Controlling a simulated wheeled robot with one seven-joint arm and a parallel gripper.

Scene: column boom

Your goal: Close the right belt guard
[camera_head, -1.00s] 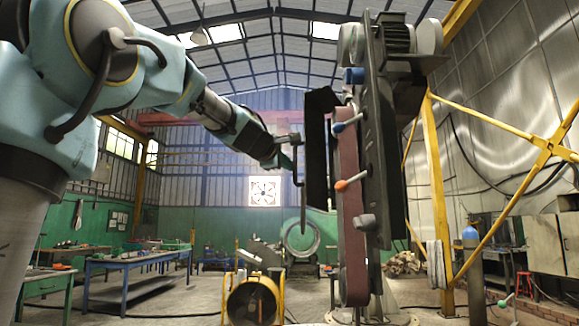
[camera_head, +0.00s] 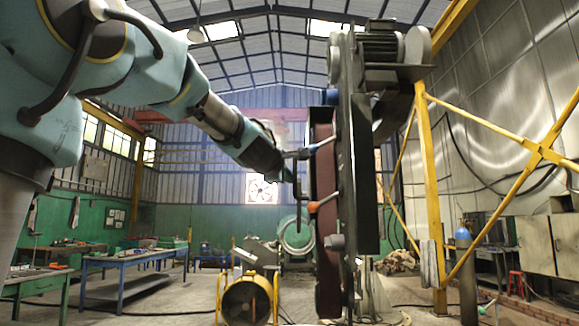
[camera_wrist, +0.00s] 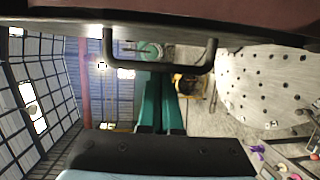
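The belt grinder's brown belt (camera_head: 328,230) stands upright right of centre in the head view. The right belt guard, a dark narrow panel (camera_head: 311,160), shows nearly edge-on at the belt's left side; whether it touches the frame I cannot tell. Its black bar handle (camera_wrist: 160,68) crosses the upper middle of the wrist view and sticks out left of the belt in the head view (camera_head: 298,195). My gripper (camera_wrist: 160,80) has two teal fingers close together with a thin dark line between them. Their tips are at the handle, partly behind it; I see no grip around it.
Two knobbed levers, blue (camera_head: 318,145) and orange (camera_head: 314,207), stick out by the belt. A yellow post (camera_head: 432,190) stands to the right. A yellow drum fan (camera_head: 246,300) and a blue table (camera_head: 135,259) stand on the floor behind.

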